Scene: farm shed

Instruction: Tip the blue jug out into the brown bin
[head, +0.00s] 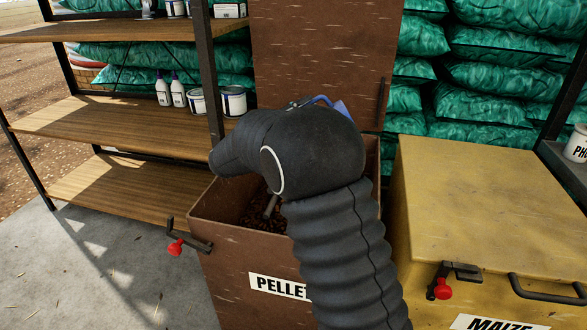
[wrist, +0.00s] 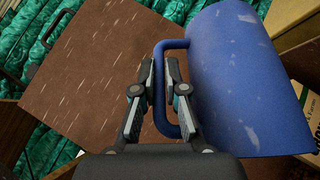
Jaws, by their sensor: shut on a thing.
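The brown bin (head: 228,262), labelled "PELLET…", stands with its lid (head: 320,50) raised upright at the back. Brown pellets (head: 254,216) and a grey rod-like piece show inside it. The blue jug (wrist: 245,80) fills the right of the wrist view; in the head view only a blue sliver (head: 342,108) shows behind my arm. My gripper (wrist: 161,75) is shut on the jug's handle, with a finger on each side. It is up near the raised lid, whose brown face (wrist: 95,75) shows at left in the wrist view. The jug's mouth and contents are hidden, and I cannot tell its tilt.
A closed yellow bin (head: 490,205) labelled "MAIZE" stands close on the right. A wooden shelf unit (head: 130,125) with bottles and tins is at the left. Green sacks (head: 490,80) are stacked behind. A red-knobbed latch (head: 178,247) sticks out from the brown bin's front.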

